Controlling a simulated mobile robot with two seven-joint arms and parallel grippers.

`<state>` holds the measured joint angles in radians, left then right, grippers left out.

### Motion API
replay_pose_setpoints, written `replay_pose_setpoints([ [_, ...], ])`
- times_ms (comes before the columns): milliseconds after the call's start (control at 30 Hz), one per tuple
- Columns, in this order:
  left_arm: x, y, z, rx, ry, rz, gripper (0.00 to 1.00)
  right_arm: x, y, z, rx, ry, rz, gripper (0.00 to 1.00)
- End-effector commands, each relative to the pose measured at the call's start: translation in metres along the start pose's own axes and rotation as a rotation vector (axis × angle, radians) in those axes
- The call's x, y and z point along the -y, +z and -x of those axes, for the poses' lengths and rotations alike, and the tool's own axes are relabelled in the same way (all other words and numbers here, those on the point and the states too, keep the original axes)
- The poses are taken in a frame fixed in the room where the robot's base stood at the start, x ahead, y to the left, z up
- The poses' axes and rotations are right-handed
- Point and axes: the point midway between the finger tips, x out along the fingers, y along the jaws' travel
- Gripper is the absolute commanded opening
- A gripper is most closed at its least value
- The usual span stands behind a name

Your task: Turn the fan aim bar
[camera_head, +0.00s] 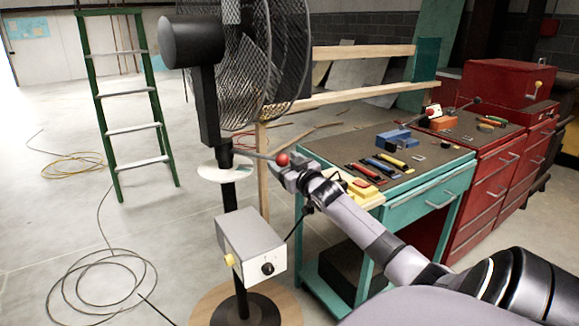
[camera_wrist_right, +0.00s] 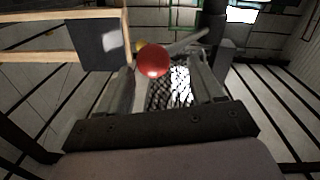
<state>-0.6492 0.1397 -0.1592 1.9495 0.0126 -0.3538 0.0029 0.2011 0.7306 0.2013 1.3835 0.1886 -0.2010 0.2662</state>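The black pedestal fan (camera_head: 208,95) stands at centre-left with its round caged head at the top. The fan aim bar (camera_head: 252,155) is a thin grey rod that runs from the fan's post to a red ball (camera_head: 282,159) at its right end. My right gripper (camera_head: 284,172) is at the ball, coming from the lower right. In the right wrist view the red ball (camera_wrist_right: 153,60) shows beyond the two fingers, nearer the left one, and the bar (camera_wrist_right: 188,42) runs back to the right. The fingers (camera_wrist_right: 165,88) stand apart; contact with the ball cannot be told. My left gripper is out of view.
A grey control box (camera_head: 252,245) with knobs sits low on the fan's post. A teal workbench (camera_head: 440,182) with tools stands right of the fan, beside red cabinets (camera_head: 490,165). A green ladder (camera_head: 127,100) and coiled cable (camera_head: 100,285) are on the left floor.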

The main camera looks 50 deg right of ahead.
Motion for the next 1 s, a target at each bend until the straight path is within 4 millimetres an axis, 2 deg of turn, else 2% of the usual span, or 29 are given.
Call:
replay_pose_setpoints([
  [100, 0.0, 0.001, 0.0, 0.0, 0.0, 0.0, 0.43, 0.0, 0.0, 0.011, -0.001, -0.001, 0.0, 0.67],
  [300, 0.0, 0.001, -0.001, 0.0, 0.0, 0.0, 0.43, -0.001, -0.001, 0.021, -0.001, 0.001, -0.001, 0.67],
  [1000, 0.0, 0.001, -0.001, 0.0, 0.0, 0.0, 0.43, 0.002, 0.002, 0.023, 0.003, -0.003, 0.001, 0.67],
])
